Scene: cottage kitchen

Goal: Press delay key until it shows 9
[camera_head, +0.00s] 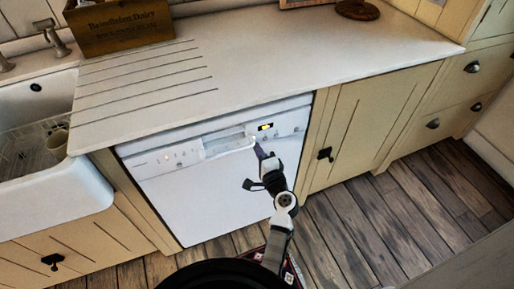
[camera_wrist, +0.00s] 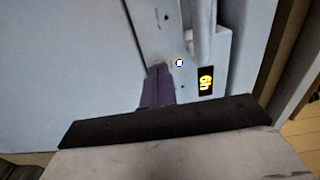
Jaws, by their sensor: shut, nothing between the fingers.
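The white dishwasher (camera_head: 215,200) stands under the counter. Its small dark display (camera_head: 265,127) glows yellow at the right of the control panel. In the wrist view the display (camera_wrist: 205,82) appears turned sideways, with yellow characters that look like a digit and an "h"; I cannot tell the digit surely. A small pale round key (camera_wrist: 180,63) shows beside the display; I cannot read a label confirming it as the delay key. My gripper (camera_head: 258,147) is shut and empty, its purple fingertips (camera_wrist: 160,70) close to the panel beside this key. Contact cannot be told.
The dishwasher handle (camera_head: 230,146) lies left of my fingertips. The countertop (camera_head: 290,50) overhangs above. A cream cupboard (camera_head: 365,120) with a dark latch stands to the right, and a white sink (camera_head: 50,200) to the left. The wooden floor (camera_head: 400,220) is open at right.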

